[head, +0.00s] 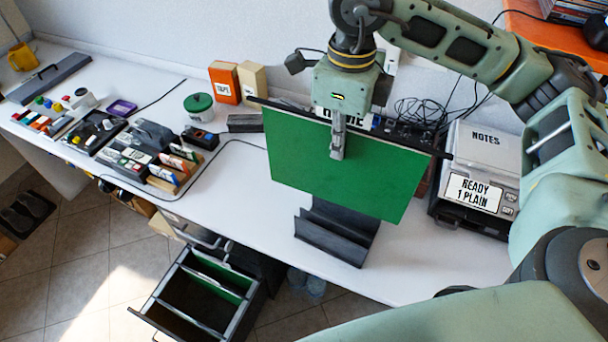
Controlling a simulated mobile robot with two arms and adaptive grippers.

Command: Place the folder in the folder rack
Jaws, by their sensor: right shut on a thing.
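The green folder (368,180) hangs from a dark top bar with ends that stick out on both sides. My right gripper (338,150) is shut on the folder near the middle of its upper part, one finger showing on the near face. The folder is above the white desk. A dark rack (331,240) with an upright back and a front lip stands on the desk under the folder. The folder hides the rack's upper part, and I cannot tell whether they touch. My left gripper is not in view.
An open drawer (153,313) with dividers and green inside juts out below the desk's front edge. A printer (478,165) stands at right with cables behind. Stamps and small trays (122,153) fill the left. Bare desk (240,205) lies left of the rack.

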